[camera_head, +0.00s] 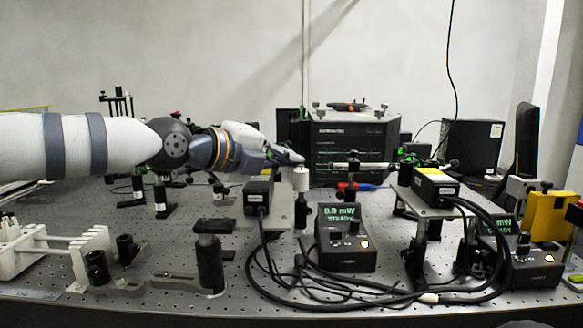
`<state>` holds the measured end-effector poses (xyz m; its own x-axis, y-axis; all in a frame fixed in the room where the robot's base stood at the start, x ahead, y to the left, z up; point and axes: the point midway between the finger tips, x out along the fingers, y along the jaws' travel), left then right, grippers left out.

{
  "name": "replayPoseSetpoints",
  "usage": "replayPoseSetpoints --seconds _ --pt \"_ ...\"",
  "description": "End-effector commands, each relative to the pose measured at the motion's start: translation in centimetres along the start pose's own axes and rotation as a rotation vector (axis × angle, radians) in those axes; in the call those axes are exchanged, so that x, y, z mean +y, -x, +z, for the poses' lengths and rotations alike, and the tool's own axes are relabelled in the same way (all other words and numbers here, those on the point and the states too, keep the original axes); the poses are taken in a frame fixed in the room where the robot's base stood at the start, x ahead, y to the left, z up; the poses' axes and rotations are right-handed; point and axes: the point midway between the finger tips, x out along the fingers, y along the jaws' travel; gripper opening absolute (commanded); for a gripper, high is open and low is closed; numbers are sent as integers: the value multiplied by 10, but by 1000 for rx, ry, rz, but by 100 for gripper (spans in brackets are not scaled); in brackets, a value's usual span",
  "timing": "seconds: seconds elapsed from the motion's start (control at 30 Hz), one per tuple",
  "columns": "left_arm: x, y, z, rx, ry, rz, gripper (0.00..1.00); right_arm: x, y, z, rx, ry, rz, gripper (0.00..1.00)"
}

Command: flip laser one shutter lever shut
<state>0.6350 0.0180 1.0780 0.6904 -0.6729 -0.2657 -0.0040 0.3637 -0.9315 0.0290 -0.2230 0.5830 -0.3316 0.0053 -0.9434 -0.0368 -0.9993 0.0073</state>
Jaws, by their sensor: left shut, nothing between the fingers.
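My left gripper (287,157) reaches in from the left, and its fingers are shut and empty. Its tip is just above or beside a small white cylinder (301,179) on a post; I cannot tell if they touch. A black laser head with a yellow and white label (258,194) sits just below and left of the fingers. A similar laser head (436,186) stands on a raised plate at the right. I cannot tell which is laser one, and no shutter lever can be made out clearly. My right gripper is not in view.
A controller (345,237) reading "0.9 mW STEADY" stands at front center, with another controller (520,265) at right. Black cables (285,297) loop across the front. A large dark instrument (352,145) stands behind. A white rack (50,242) is front left, a yellow block (549,215) far right.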

Motion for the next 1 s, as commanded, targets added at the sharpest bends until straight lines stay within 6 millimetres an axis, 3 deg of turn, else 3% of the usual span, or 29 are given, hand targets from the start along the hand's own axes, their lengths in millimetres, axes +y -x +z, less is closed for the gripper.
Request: replayPoseSetpoints --seconds 0.6,1.0 --pt "-3 14 13 -2 -4 0 0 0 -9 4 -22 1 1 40" --pt "-9 15 8 -1 -8 -1 0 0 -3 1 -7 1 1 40"
